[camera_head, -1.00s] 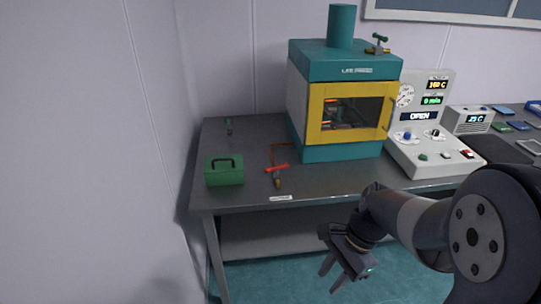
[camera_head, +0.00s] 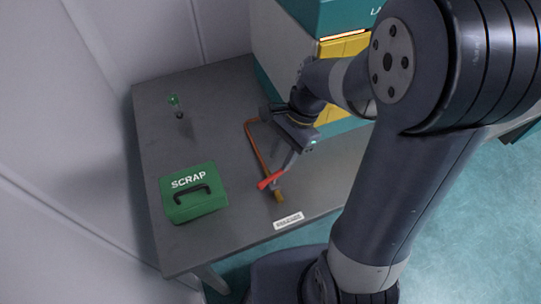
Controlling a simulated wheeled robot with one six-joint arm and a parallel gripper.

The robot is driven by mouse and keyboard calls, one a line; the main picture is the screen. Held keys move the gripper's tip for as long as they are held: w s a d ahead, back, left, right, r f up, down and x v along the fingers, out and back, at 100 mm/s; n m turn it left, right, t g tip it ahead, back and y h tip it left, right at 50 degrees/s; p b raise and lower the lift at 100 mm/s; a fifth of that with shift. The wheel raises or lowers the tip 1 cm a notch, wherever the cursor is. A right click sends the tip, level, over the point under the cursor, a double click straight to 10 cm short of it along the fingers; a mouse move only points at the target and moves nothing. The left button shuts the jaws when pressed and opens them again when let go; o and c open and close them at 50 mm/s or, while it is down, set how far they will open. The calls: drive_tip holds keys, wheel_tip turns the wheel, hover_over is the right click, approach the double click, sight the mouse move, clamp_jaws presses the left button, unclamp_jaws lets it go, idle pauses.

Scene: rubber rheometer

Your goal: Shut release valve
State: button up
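A valve with a red lever handle (camera_head: 267,182) sits near the front edge of the table. A copper pipe (camera_head: 256,145) runs to it from behind, and a brass end (camera_head: 287,194) points to the front. The red handle lies crosswise to the pipe line. My gripper (camera_head: 283,172) reaches down from the upper right, with a finger close to the right end of the handle. I cannot tell whether it touches. Only one finger shows clearly, so its opening is unclear.
A green SCRAP box (camera_head: 194,193) stands left of the valve. A small green-topped item (camera_head: 175,104) stands farther back left. The teal and yellow machine (camera_head: 342,45) is behind my arm. The grey table (camera_head: 150,125) is mostly clear at the left, with a wall beyond.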

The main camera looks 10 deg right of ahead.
sight(274, 175)
drive_tip(key=x, duration=0.7)
drive_tip(key=shift+s+r, duration=0.1)
drive_tip(key=shift+s, duration=0.15)
drive_tip(key=shift+c, duration=0.2)
clamp_jaws()
